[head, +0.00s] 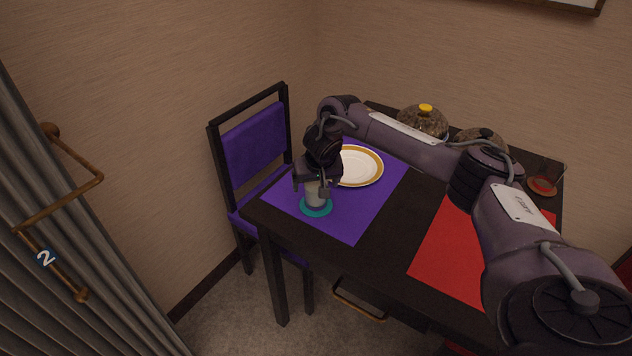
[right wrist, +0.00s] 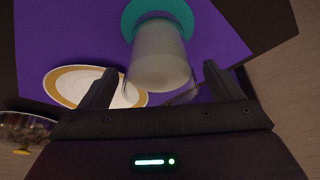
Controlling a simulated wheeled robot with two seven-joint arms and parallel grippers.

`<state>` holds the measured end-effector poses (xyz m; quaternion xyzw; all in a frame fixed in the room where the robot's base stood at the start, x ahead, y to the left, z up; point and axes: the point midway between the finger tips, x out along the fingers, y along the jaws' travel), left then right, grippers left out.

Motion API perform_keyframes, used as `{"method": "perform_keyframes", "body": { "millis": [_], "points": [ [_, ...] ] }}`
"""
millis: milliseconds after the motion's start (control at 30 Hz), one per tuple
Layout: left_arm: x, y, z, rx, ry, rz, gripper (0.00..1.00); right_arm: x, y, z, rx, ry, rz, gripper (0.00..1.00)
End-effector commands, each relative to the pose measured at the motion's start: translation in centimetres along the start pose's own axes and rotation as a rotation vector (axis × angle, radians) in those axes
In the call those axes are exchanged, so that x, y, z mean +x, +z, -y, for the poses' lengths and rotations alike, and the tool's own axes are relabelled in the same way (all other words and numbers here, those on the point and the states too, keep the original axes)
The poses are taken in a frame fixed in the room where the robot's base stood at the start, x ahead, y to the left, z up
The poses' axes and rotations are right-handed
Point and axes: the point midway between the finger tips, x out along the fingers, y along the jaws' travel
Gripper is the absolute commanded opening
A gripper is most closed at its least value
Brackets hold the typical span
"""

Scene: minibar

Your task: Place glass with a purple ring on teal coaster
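The glass (head: 315,193) is pale and translucent and stands upright on the teal coaster (head: 317,209), at the front left of the table. In the right wrist view the glass (right wrist: 161,58) is between my fingers, with a gap on each side, and the teal coaster (right wrist: 131,14) shows under its base. My left gripper is not in view.
The coaster lies on a purple mat (head: 349,226). A white plate with a gold rim (head: 358,167) is beside the glass. A red mat (head: 452,249) lies to the right. Domed jars (head: 422,122) and a red coaster (head: 541,186) are at the back. A purple chair (head: 254,150) stands left.

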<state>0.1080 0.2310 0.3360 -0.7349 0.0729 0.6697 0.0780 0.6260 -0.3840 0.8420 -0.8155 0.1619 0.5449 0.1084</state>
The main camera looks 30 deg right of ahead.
Motion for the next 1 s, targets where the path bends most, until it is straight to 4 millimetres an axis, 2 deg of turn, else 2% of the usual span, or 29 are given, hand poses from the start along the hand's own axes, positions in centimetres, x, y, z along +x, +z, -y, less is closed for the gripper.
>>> {"method": "perform_keyframes", "body": {
  "millis": [233,333,467,667,700,833,1000],
  "points": [
    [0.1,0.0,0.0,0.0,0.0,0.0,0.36,-0.2,-0.1,0.0,0.0,0.0,-0.001,0.86],
    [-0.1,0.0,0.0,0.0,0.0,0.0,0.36,-1.1,-0.1,0.0,0.001,-0.001,-0.001,0.86],
    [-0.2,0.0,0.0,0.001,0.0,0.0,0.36,-3.4,-0.2,0.1,-0.001,-0.003,-0.003,0.86],
    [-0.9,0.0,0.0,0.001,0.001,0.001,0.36,-8.1,-0.3,0.0,-0.002,-0.002,-0.005,0.86],
    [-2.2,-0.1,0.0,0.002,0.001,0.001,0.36,-9.3,-0.5,-0.1,-0.001,0.001,-0.006,0.86],
    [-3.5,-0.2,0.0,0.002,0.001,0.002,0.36,-11.1,-0.4,0.0,-0.001,0.001,-0.004,0.86],
    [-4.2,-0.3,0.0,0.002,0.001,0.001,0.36,-12.2,-0.2,0.0,-0.001,0.0,-0.002,0.86]
  ]
}}
